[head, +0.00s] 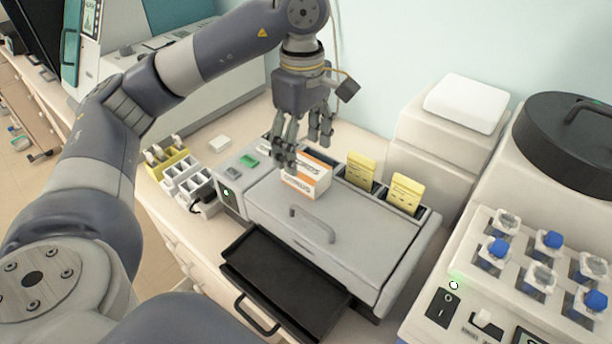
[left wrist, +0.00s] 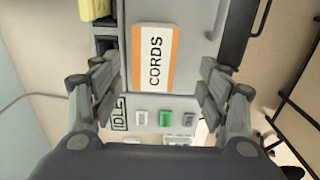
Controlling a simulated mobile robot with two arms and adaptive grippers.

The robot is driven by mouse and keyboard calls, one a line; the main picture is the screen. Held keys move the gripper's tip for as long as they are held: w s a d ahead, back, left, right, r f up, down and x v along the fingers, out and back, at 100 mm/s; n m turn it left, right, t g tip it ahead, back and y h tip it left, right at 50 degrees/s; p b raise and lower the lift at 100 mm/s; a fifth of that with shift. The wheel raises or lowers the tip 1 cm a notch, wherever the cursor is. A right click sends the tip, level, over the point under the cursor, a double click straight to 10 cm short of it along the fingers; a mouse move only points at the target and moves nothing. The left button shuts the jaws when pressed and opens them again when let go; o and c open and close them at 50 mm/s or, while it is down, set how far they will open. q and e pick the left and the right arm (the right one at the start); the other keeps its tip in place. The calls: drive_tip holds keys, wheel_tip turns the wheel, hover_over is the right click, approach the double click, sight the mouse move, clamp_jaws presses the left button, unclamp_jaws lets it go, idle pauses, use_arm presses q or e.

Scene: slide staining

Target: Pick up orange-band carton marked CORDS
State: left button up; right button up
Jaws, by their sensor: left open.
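The orange-band carton (head: 308,177) is white with orange edges and stands on top of the grey staining machine, near its back edge. In the left wrist view the carton (left wrist: 154,57) shows its face marked CORDS, between and beyond my fingers. My left gripper (head: 303,150) is above the carton, pointing down, with its fingers apart. The left wrist view shows the same gripper (left wrist: 160,95) open and empty, the carton lying ahead between the two finger pairs. Part of the carton's top is hidden behind a finger in the head view. My right gripper does not show.
Yellow cartons (head: 361,170) and (head: 404,192) stand in slots along the back of the grey machine (head: 275,215). A black tray (head: 285,275) sticks out in front. Blue-capped bottles (head: 496,250) are at right. A yellow rack (head: 167,157) is at left.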

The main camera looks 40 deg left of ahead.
sight(306, 165)
use_arm(q)
drive_tip(key=shift+f, duration=0.75)
drive_tip(key=f, duration=0.1)
drive_tip(key=f+p, duration=0.1)
drive_tip(key=f, duration=0.2)
drive_tip(key=shift+w+f+p, duration=0.25)
drive_tip(key=shift+w+p, duration=0.15)
drive_tip(key=shift+f, duration=0.3)
drive_tip(key=c, duration=1.2)
